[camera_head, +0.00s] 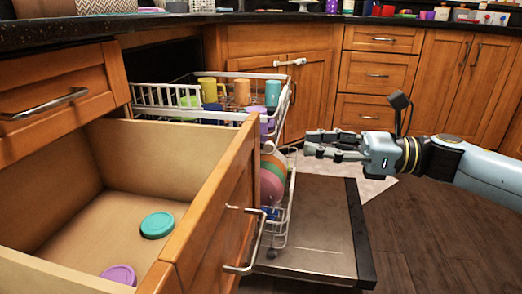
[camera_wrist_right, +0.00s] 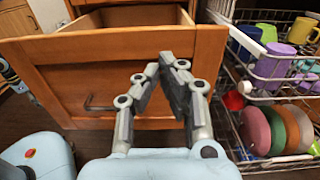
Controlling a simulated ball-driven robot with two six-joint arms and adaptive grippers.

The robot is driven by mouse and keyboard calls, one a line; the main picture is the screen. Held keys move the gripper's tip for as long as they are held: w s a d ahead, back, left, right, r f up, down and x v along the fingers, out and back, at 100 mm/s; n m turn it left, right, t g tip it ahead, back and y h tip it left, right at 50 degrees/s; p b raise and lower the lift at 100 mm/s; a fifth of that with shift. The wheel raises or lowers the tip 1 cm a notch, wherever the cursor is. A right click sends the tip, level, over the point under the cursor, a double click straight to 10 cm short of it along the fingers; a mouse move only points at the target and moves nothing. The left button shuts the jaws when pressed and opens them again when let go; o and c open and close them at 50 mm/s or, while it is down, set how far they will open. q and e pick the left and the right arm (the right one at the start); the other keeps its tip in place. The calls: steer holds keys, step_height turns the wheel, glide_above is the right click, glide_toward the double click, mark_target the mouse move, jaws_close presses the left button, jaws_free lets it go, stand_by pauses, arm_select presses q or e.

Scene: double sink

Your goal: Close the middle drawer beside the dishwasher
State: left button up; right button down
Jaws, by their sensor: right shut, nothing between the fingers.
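The middle drawer (camera_head: 52,262) is pulled well out at the left of the head view. Its wooden front (camera_head: 213,205) has a metal bar handle (camera_head: 243,240). A green round lid (camera_head: 157,225) and a purple one (camera_head: 119,275) lie inside. My right gripper (camera_head: 307,143) is shut and empty, right of the drawer front and pointing toward it. In the right wrist view its fingertips (camera_wrist_right: 170,62) overlap the drawer front (camera_wrist_right: 85,75), to the right of the handle (camera_wrist_right: 101,104). I see no sign of contact with the front. My left gripper is not seen.
The dishwasher beside the drawer is open, its door (camera_head: 310,230) lowered. Its upper rack (camera_head: 195,115) with several cups and lower rack (camera_head: 274,237) with plates stick out. The upper drawer (camera_head: 60,90) looks shut. Open floor (camera_head: 430,245) lies at the right.

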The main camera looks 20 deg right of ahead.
mark_target(248, 141)
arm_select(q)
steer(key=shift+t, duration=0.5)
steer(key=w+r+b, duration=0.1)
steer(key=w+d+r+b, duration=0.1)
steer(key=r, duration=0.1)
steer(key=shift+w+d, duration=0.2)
arm_select(e)
steer(key=x, duration=0.9)
steer(key=shift+w+a, duration=0.3)
